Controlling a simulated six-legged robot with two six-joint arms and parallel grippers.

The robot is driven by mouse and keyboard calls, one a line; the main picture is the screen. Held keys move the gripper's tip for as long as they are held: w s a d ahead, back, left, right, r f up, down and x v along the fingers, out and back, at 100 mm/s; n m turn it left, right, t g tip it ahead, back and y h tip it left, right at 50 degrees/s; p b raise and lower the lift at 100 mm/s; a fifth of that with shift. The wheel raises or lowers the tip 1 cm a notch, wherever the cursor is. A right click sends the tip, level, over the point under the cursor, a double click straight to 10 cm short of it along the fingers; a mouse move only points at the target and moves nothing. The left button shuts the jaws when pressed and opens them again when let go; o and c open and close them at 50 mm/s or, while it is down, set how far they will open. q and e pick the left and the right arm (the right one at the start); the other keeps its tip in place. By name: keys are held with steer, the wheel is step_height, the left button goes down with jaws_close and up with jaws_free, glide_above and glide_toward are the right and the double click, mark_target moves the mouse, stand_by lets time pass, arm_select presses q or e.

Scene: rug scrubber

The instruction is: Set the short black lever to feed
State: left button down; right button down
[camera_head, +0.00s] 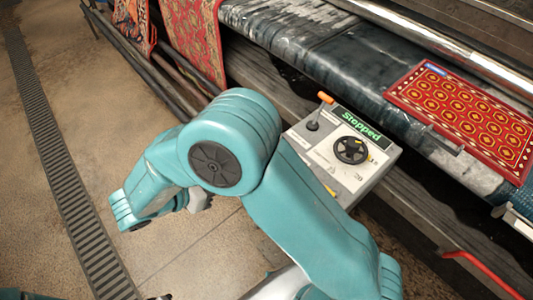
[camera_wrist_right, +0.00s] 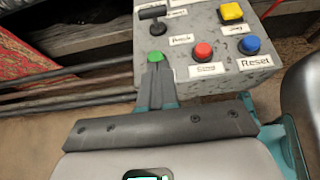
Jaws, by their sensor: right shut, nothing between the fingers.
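A short black lever (camera_wrist_right: 152,12) with a T-shaped handle stands on the grey control box (camera_wrist_right: 205,80) in the right wrist view. A paper label lies to its right, too blurred to read surely. In the head view a small black lever (camera_head: 313,125) stands at the left of the control box (camera_head: 390,155); I cannot tell if it is the same one. My right gripper (camera_wrist_right: 155,62) is shut and empty. Its fingertips are at the green button (camera_wrist_right: 155,56), below the lever; contact is unclear. My teal right arm hides part of the box in the head view.
Red (camera_wrist_right: 203,51), blue (camera_wrist_right: 249,45) and yellow (camera_wrist_right: 231,11) buttons sit right of the lever. The head view shows a "Stopped" display (camera_head: 360,127), a black knob (camera_head: 351,150) and a patterned rug (camera_head: 465,115) on the machine. Open floor lies left.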

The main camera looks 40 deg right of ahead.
steer(key=p+x, duration=0.1)
steer(key=x, duration=0.8)
steer(key=shift+f, duration=0.15)
steer(key=shift+w+d+r+p, duration=0.1)
steer(key=shift+d+r+p, duration=0.05)
steer(key=shift+d, duration=0.55)
steer(key=shift+w+d+r+p, duration=0.1)
steer(key=shift+d+r+p, duration=0.1)
steer(key=shift+d, duration=0.5)
steer(key=shift+w+d+r+p, duration=0.1)
steer(key=shift+d+p, duration=0.05)
steer(key=shift+d, duration=0.55)
steer(key=shift+s, duration=0.1)
